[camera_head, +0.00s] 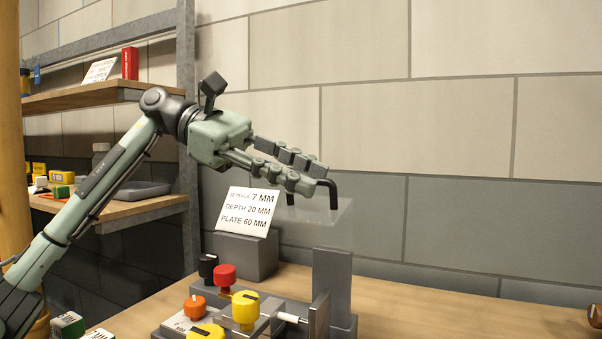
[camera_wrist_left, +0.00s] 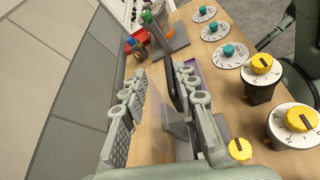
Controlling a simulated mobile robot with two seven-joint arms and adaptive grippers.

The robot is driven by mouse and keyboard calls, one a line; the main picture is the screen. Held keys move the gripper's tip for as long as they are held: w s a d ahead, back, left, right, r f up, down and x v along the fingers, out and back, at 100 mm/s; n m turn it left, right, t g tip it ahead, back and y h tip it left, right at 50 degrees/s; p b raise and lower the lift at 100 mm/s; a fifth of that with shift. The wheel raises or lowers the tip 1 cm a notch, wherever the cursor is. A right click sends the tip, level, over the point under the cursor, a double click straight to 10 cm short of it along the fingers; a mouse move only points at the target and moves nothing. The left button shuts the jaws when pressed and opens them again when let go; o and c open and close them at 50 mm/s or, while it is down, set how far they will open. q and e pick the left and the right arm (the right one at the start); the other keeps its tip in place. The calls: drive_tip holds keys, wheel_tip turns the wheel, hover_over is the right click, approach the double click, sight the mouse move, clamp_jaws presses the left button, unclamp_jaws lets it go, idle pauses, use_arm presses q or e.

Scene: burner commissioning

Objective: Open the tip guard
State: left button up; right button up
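The tip guard (camera_head: 318,224) looks like a clear panel with a dark bar handle (camera_head: 334,193), above a grey upright post (camera_head: 333,285) on the bench fixture. My left gripper (camera_head: 317,177) is at the handle's height, its fingers reaching over the top of the guard. In the left wrist view my left gripper (camera_wrist_left: 160,72) has its fingers apart. The dark handle (camera_wrist_left: 172,88) lies between them, nearer the right-hand finger; whether it touches is unclear. The clear panel is faint in that view. My right gripper does not show.
A sign (camera_head: 248,211) reading 7 mm, 20 mm and 60 mm leans on a grey block behind the fixture. Red, orange and yellow knobs (camera_head: 245,308) stand in front. Shelves (camera_head: 110,97) are at left. In the wrist view, several dials (camera_wrist_left: 228,54) line the bench.

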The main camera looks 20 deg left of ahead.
use_arm(q)
drive_tip(key=v, duration=1.2)
